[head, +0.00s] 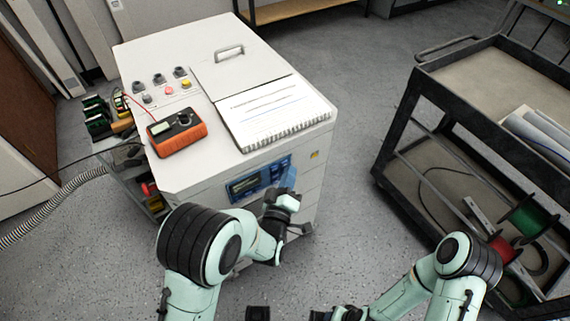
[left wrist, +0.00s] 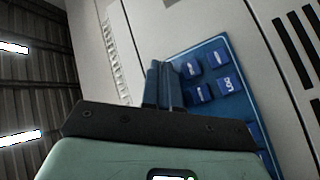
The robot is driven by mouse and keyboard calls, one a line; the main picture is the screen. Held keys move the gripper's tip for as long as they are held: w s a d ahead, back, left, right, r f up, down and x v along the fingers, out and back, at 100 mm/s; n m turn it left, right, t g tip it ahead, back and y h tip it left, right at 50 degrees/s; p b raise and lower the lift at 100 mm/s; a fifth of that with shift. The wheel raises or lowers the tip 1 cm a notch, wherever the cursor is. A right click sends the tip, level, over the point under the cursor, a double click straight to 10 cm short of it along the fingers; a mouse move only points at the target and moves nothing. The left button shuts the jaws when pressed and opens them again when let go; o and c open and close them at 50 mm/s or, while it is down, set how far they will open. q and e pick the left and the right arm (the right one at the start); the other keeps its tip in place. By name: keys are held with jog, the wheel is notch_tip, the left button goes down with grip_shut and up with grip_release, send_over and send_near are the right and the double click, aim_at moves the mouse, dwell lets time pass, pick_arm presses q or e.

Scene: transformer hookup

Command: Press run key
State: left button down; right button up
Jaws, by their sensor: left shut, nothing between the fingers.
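The blue control panel (head: 255,180) with a small display is on the front face of the white cabinet (head: 190,182). In the left wrist view the panel (left wrist: 236,112) shows several blue keys with white labels, one of them a key (left wrist: 228,84) right of the fingers; the lettering is too small to read surely. My left gripper (head: 288,180) is shut and empty in front of the panel's right part. In the left wrist view its fingertips (left wrist: 162,66) overlap the panel's left edge, beside the keys. Contact cannot be told. My right gripper is only partly visible at the bottom edge.
An orange multimeter (head: 177,133) and an open spiral notebook (head: 270,115) lie on the cabinet top, near knobs and coloured buttons. A dark cart (head: 455,112) with rolled paper and cable spools stands at right. Grey floor (head: 345,150) is clear between them.

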pick_arm(q)
jog(key=shift+w+a, duration=0.25)
jog(key=shift+w, duration=0.15)
dwell(0.7)
dwell(0.3)
jog(key=shift+s+d+b, duration=0.4)
jog(key=shift+s+d, duration=0.05)
jog(key=shift+s, duration=0.2)
jog(key=shift+s, duration=0.1)
jog(key=shift+s+d+b, duration=0.2)
jog(key=shift+s+d, duration=0.55)
jog(key=shift+s, duration=0.25)
jog(key=shift+s+d+b, duration=0.15)
jog(key=shift+s+d, duration=0.55)
jog(key=shift+s, duration=0.25)
